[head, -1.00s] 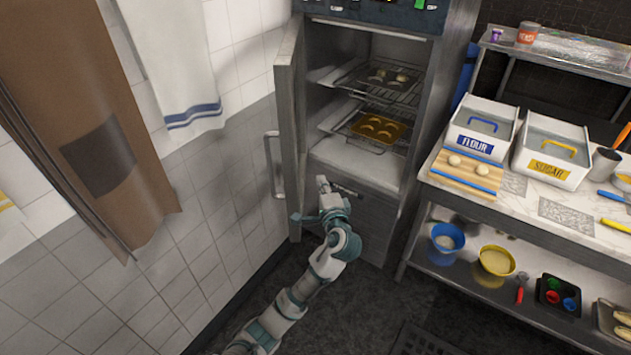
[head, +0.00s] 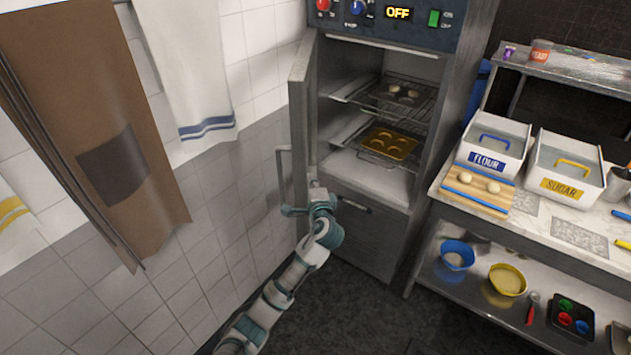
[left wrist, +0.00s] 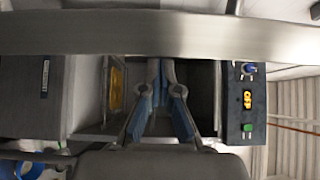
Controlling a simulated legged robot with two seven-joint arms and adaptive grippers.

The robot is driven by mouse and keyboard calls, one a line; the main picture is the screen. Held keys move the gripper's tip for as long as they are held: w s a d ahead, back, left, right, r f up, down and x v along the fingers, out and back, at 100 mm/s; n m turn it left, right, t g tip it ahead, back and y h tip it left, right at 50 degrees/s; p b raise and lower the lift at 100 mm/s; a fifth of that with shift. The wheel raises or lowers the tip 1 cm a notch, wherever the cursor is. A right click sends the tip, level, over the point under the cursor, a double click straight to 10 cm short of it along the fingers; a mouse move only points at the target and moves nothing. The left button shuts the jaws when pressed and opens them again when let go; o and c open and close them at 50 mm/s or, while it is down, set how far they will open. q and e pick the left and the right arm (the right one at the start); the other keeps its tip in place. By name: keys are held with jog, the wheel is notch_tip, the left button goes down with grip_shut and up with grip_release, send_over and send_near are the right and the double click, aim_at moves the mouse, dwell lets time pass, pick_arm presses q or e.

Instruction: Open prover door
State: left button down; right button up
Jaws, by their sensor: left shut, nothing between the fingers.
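The prover (head: 370,225) is a tall grey metal cabinet with its chamber exposed. Its door (head: 300,125) stands wide open, swung out to the left, seen nearly edge-on. The door's bar handle (head: 281,175) is on its left, outer face. My left gripper (head: 314,190) is at the door's lower edge, on the chamber side of the handle, and empty. Its fingers (left wrist: 160,75) are shut in the left wrist view, below a wide grey metal band (left wrist: 150,33). Whether it touches the door I cannot tell. My right gripper is not in view.
Inside are wire racks (head: 400,100) with a golden mould tray (head: 388,144). A steel table (head: 535,225) with flour (head: 495,140) and sugar bins (head: 565,165) stands right. A tiled wall (head: 200,260), towel (head: 188,70) and brown apron (head: 100,150) are left. The dark floor (head: 350,320) is clear.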

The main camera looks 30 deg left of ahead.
pick_arm(q)
jog(key=s+a+m+t+h+p, duration=0.1)
jog(key=s+a+p, duration=0.3)
jog(key=a, duration=1)
jog(key=shift+s+m+t+h, duration=0.3)
jog(key=shift+s+h, duration=0.2)
jog(key=shift+s, duration=0.65)
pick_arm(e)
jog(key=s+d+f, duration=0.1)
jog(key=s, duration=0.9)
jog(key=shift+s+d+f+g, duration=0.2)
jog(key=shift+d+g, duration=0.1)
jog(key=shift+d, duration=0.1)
pick_arm(q)
jog(key=shift+d, duration=0.25)
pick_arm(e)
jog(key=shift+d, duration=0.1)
pick_arm(q)
jog(key=shift+p, duration=0.3)
